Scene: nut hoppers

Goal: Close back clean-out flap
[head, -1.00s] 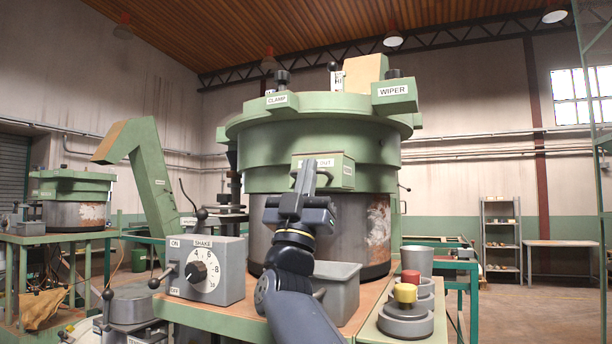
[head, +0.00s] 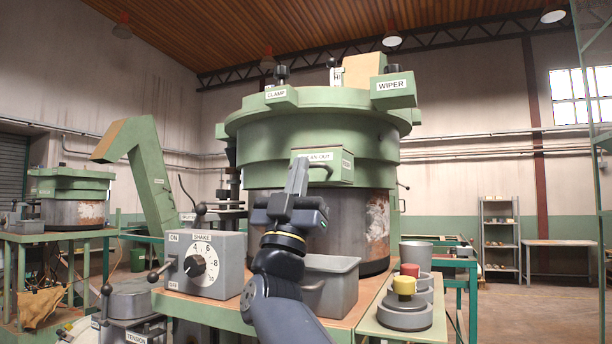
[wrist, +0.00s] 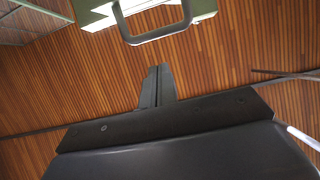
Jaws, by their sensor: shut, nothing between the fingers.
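The green clean-out flap (head: 340,170), with a partly hidden "CLEAN OUT" label, juts from the front of the green hopper drum. Its grey bar handle (head: 328,168) shows just right of my fingers. My gripper (head: 299,162) points up in front of the flap, shut and empty, and covers its left part. In the wrist view the flap's edge (wrist: 92,14) and the looped handle (wrist: 158,36) are at the top. My fingertips (wrist: 157,70) are below the handle in that picture, with a gap between. I cannot tell how far the flap is open.
A grey bin (head: 335,290) stands under the flap, right of my arm. A grey control box (head: 205,265) with a dial and lever is at left. The hopper drum (head: 300,125) rises behind.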

